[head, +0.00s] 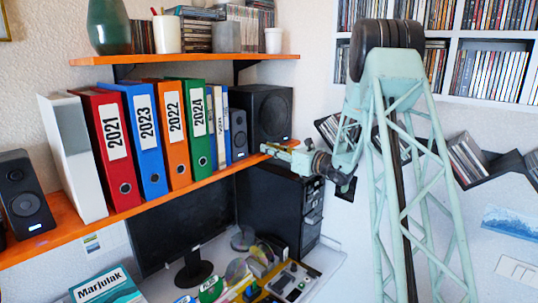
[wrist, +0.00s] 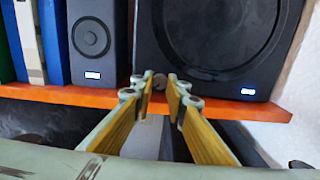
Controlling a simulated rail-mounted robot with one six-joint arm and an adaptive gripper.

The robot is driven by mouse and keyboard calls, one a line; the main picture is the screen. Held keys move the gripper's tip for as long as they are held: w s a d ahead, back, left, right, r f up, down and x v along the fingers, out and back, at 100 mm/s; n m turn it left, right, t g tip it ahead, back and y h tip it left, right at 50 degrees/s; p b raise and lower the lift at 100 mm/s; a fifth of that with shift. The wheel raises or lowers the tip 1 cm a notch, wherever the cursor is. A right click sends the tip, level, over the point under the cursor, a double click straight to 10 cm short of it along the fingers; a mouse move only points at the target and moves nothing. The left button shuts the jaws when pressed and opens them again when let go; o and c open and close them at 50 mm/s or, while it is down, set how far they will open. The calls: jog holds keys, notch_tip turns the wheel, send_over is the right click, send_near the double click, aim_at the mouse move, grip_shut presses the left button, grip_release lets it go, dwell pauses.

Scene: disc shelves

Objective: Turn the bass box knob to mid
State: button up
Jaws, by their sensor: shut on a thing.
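The bass box (head: 270,112) is the large black speaker at the right end of the orange shelf. In the wrist view it (wrist: 222,40) fills the upper right, with a big round cone and a small lit display low on its right. Its knob (wrist: 160,82) is a small dark round piece at the lower left of its front. My gripper (head: 268,148) reaches in from the right at the shelf edge. In the wrist view its yellow-lined fingers (wrist: 159,85) close around the knob. The knob's pointer and setting cannot be made out, and the knob is hidden in the head view.
A smaller speaker (wrist: 92,30) stands just left of the bass box, beside several binders (head: 160,135). The orange shelf (wrist: 60,94) edge runs just under the fingers. A black computer tower (head: 280,205) and a monitor (head: 185,225) stand below.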

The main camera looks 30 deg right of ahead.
jog(key=n+b, duration=0.7)
jog(key=b, duration=0.5)
jog(key=shift+f, duration=0.15)
jog(key=shift+n+b, duration=0.5)
jog(key=shift+b, duration=0.15)
jog(key=o, duration=0.9)
jog(key=shift+c, duration=0.2)
jog(key=shift+s, duration=0.1)
jog(key=v, duration=0.7)
jog(key=shift+s+d+r, duration=0.2)
jog(key=shift+s, duration=0.2)
jog(key=shift+a, duration=0.1)
